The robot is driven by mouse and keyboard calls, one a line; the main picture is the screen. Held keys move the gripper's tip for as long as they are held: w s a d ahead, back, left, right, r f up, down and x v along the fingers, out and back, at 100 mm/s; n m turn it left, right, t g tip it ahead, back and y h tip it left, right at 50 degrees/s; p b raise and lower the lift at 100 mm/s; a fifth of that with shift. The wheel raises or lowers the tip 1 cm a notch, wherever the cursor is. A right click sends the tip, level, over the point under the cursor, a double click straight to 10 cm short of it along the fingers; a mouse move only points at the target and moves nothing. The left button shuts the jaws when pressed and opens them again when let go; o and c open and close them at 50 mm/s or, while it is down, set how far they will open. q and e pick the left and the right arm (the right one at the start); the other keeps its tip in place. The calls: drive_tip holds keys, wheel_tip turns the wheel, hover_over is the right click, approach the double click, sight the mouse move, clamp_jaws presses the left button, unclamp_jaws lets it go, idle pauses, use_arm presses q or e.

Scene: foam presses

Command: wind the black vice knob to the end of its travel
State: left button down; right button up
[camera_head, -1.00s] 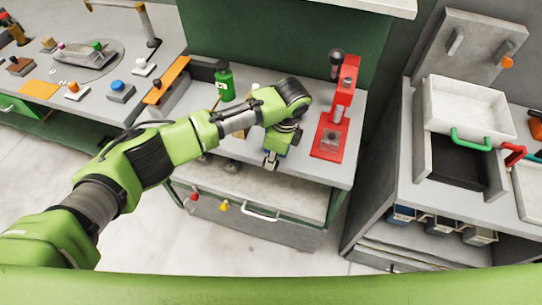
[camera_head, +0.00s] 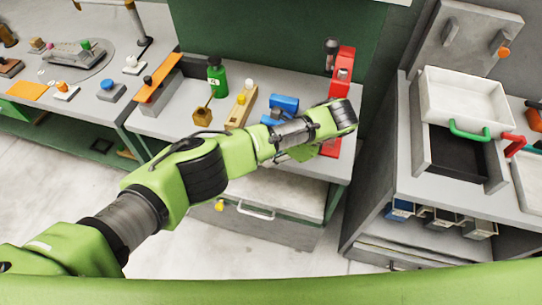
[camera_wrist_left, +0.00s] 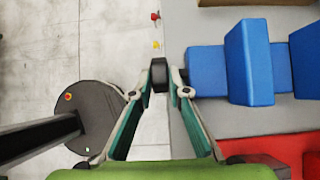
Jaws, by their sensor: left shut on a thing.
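The blue vice (camera_head: 285,102) stands on the middle bench, partly hidden behind my left arm in the head view. In the left wrist view its blue blocks (camera_wrist_left: 253,62) fill the right side. The black vice knob (camera_wrist_left: 158,73) is at the left end of the vice, beyond the bench edge. My left gripper (camera_wrist_left: 159,84) is shut on the knob, one fingertip on each side. In the head view the knob is hidden by my arm, and the fingers cannot be made out clearly. My right gripper is not in view.
A red press (camera_head: 343,72) stands right of the vice; its red base (camera_wrist_left: 275,148) is close to my gripper in the wrist view. A wooden block (camera_head: 241,108), a green bottle (camera_head: 216,76) and a brown box (camera_head: 203,116) stand to the left. Open floor lies before the bench.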

use_arm(q)
drive_tip(key=c, duration=2.2)
unclamp_jaws()
wheel_tip(320, 180, up, 7)
drive_tip(key=shift+w+f, duration=0.1)
drive_tip(key=shift+w, duration=0.05)
drive_tip(key=shift+r, duration=1.6)
